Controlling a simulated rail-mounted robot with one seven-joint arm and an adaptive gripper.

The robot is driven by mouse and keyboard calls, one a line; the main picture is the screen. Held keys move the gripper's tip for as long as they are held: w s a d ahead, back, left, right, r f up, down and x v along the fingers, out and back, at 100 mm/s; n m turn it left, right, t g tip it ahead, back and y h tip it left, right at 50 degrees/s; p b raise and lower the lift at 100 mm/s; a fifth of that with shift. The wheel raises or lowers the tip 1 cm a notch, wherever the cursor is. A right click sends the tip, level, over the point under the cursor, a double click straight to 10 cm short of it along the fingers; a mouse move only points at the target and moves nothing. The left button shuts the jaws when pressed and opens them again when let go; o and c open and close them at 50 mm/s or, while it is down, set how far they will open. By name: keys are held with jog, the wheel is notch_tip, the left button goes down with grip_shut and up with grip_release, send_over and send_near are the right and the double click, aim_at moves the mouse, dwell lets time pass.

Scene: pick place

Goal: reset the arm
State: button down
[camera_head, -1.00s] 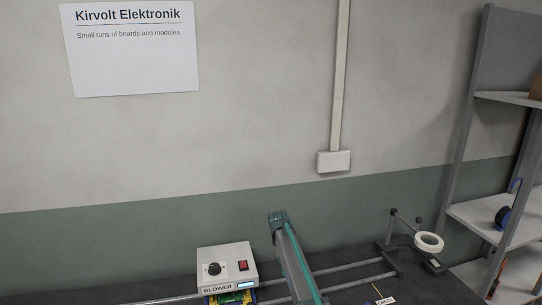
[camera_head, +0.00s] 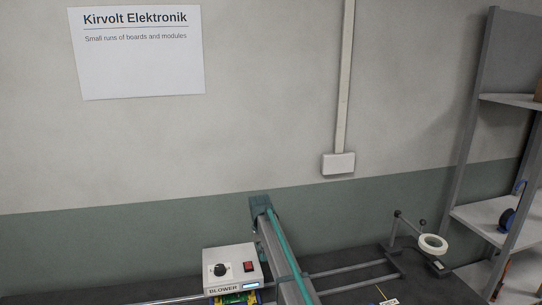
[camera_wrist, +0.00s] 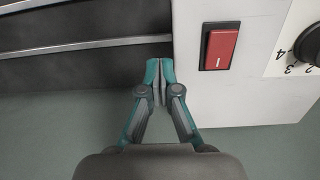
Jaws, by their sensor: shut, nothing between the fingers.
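In the wrist view my gripper (camera_wrist: 160,78) is shut, with its teal fingertips together and nothing between them. The fingertips appear beside the edge of the white blower box (camera_wrist: 250,90), near its red switch (camera_wrist: 220,46). I cannot tell how far apart they are in depth. In the head view a grey and teal part of my arm (camera_head: 280,250) rises to the right of the blower box (camera_head: 232,262). The gripper fingers are not clear in that view.
Metal rails (camera_head: 345,271) run across the dark bench behind the box.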

jog(key=shift+n+t+y, duration=0.3)
jog(key=a+r, duration=0.2)
jog(key=s+a+r, duration=0.1)
jog(key=a+r, duration=0.3)
jog(key=shift+s+r, duration=0.35)
